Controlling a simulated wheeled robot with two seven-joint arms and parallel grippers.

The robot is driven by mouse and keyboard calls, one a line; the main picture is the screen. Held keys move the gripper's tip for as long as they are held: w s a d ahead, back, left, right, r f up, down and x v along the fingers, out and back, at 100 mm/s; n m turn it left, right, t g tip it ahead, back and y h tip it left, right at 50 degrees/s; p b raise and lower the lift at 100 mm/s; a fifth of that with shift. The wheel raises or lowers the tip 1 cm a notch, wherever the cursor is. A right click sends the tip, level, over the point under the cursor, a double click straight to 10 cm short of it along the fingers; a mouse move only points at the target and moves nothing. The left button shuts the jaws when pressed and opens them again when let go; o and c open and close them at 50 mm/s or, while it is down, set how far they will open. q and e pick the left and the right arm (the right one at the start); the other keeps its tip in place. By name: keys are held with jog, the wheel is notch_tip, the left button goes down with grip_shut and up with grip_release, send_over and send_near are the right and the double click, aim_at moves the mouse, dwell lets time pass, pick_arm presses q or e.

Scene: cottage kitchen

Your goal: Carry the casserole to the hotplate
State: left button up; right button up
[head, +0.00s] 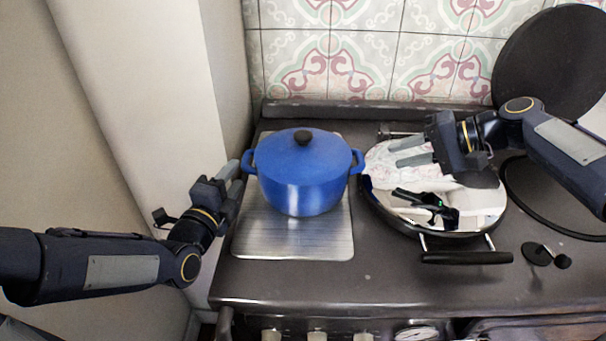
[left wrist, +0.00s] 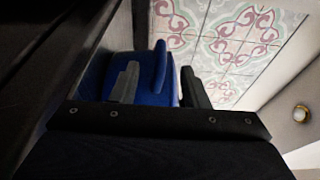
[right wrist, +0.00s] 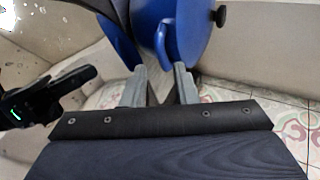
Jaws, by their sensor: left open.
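The blue casserole (head: 302,180), with its lid on and a black knob, stands upright on a rectangular metal plate (head: 320,245) at the left of the range. My left gripper (head: 232,175) is open at its left handle; in the left wrist view the handle (left wrist: 160,66) shows between the fingers. My right gripper (head: 410,152) is open and empty, right of the casserole and apart from its right handle (head: 357,161). That handle also shows beyond the fingertips in the right wrist view (right wrist: 164,42). A dark round rim (head: 520,205), probably the hotplate, lies at the right, partly behind my right arm.
A shiny domed lid (head: 385,205) with a front bar handle (head: 465,258) sits between the casserole and the dark round rim. A black round lid (head: 550,60) stands raised at the back right. A wall (head: 165,90) is close on the left; tiles (head: 350,50) are behind.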

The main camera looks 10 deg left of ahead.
aim_at(248, 155)
pick_arm(q)
jog(key=w, duration=0.3)
jog(key=w+d, duration=0.1)
jog(key=w, duration=0.3)
jog(key=shift+w+d, duration=0.2)
jog(key=shift+w, duration=0.05)
pick_arm(e)
jog(key=x, duration=0.7)
jog(key=shift+w+a+f, duration=0.1)
jog(key=shift+a+f, duration=0.1)
jog(key=shift+a, duration=0.1)
pick_arm(q)
jog(key=c, duration=0.7)
pick_arm(e)
grip_shut()
pick_arm(q)
grip_shut()
jog(key=shift+f, duration=0.1)
pick_arm(e)
jog(key=shift+d, duration=0.1)
pick_arm(q)
jog(key=shift+w+r, duration=0.1)
jog(key=shift+r, duration=0.4)
pick_arm(e)
jog(key=shift+w+r, duration=0.1)
jog(key=shift+r, duration=0.35)
